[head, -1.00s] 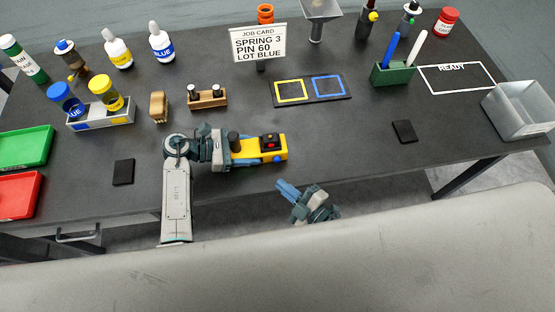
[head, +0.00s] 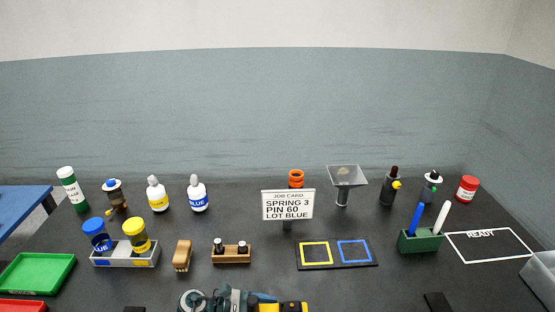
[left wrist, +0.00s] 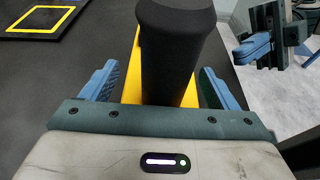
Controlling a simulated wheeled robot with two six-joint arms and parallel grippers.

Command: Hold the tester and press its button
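The yellow tester (head: 268,307) is cut off by the bottom edge of the head view, and its red button is not visible now. In the left wrist view, its thick black grip (left wrist: 175,55) stands over the yellow body (left wrist: 188,92). My left gripper (left wrist: 160,80) has one blue finger on each side of this grip. A gap shows on the left; the right finger is very close to the grip. It also shows at the bottom of the head view (head: 240,299). My right gripper (left wrist: 268,42) is apart from the tester, at the upper right of the wrist view; its opening is unclear.
The job card (head: 288,205) stands behind a pad with yellow and blue squares (head: 338,265). A wooden block with two pegs (head: 231,256), a brush (head: 183,256) and a bottle rack (head: 125,261) are to the left. A green pen holder (head: 421,242) stands right.

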